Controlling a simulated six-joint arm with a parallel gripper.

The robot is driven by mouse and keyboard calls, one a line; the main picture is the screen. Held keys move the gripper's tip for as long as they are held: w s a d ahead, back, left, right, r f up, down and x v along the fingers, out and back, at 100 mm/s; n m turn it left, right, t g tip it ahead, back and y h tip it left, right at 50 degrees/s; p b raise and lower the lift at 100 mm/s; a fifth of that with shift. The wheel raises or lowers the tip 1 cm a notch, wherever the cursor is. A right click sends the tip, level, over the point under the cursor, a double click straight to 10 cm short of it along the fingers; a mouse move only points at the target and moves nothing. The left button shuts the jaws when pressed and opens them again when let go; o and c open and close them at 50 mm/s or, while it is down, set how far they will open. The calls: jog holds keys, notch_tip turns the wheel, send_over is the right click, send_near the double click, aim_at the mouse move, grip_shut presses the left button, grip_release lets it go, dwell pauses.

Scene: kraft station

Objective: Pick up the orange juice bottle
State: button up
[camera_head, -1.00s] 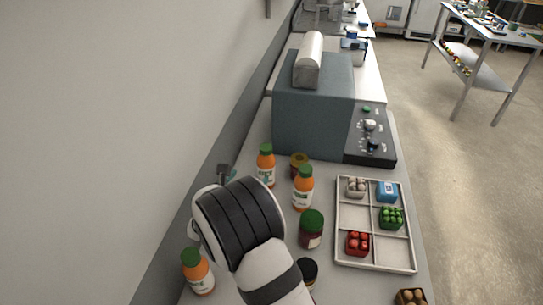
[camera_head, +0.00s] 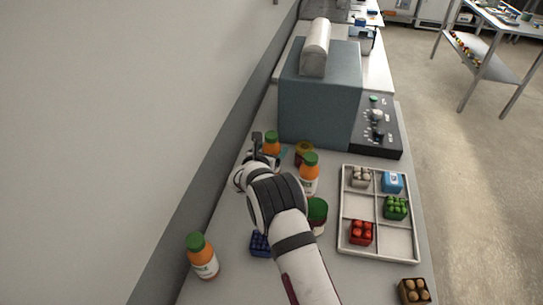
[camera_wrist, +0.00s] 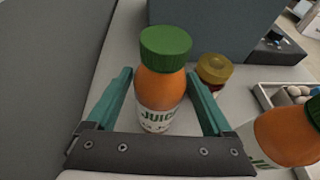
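An orange juice bottle (camera_head: 272,145) with a green cap stands upright at the back left of the counter. In the wrist view this bottle (camera_wrist: 160,90) is between my gripper's two teal fingers, with a visible gap on either side. My gripper (camera_wrist: 158,75) is open. In the head view my gripper (camera_head: 261,153) is beside the bottle and hides part of it. A second juice bottle (camera_head: 309,175) stands to the right, also at the right edge of the wrist view (camera_wrist: 285,135). A third juice bottle (camera_head: 202,258) stands at the front left.
A yellow-lidded jar (camera_head: 304,153) stands close right of the back bottle. A green-lidded jar (camera_head: 318,212) is partly behind my arm, near a blue carton (camera_head: 260,244). A divided tray (camera_head: 380,247) lies right. A large blue-grey machine (camera_head: 318,105) stands behind; the wall is left.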

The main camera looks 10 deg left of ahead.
grip_shut()
